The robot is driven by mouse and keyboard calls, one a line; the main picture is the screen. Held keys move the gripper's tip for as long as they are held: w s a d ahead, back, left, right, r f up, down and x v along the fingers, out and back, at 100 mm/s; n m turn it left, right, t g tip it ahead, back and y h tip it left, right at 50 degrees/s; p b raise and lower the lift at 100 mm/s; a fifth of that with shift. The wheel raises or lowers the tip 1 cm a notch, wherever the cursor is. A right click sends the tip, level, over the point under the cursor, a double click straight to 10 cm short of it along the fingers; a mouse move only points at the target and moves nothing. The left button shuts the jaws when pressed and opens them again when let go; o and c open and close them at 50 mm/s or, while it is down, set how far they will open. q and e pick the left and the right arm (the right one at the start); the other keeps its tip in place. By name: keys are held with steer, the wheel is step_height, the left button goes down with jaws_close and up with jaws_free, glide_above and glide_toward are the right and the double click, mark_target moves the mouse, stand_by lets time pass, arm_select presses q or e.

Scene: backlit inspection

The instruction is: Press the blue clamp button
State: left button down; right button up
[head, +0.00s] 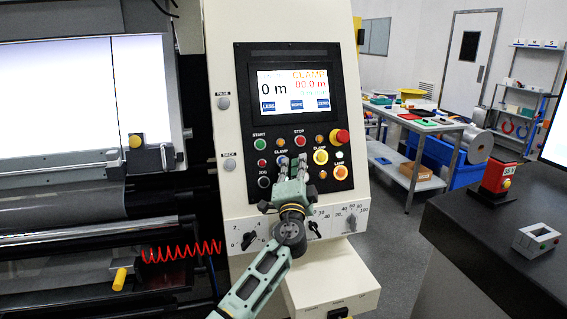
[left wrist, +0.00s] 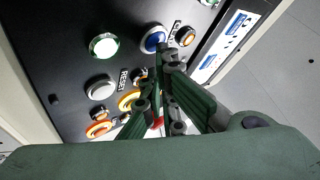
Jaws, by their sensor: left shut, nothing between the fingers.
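The blue clamp button (head: 282,160) sits on the black control panel under a CLAMP label, in the row below the start and stop buttons. In the left wrist view the blue button (left wrist: 152,39) shows near the top middle. My left gripper (head: 293,168) is shut and empty, in front of the panel just below the button. In the left wrist view the fingertips (left wrist: 164,60) lie close to the button's lower right edge and hide a little of it. I cannot tell whether they touch it. My right gripper is in neither view.
Other buttons crowd the panel, including a green start button (head: 260,144), a yellow button (head: 320,156) and a red knob (head: 342,136). A lit screen (head: 293,91) is above. Selector knobs (head: 313,228) are below. A dark counter (head: 490,235) stands at right.

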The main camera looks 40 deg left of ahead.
arm_select(q)
steer(key=shift+s, duration=0.1)
steer(key=shift+s+d+r, duration=0.1)
steer(key=shift+s+d, duration=0.05)
steer(key=shift+d, duration=0.05)
steer(key=s+d+r+p, duration=0.2)
steer(key=s+d, duration=0.1)
steer(key=d, duration=0.1)
steer(key=shift+s+d+r+p, duration=0.15)
steer(key=shift+s+p, duration=0.15)
stand_by(0.4)
stand_by(0.4)
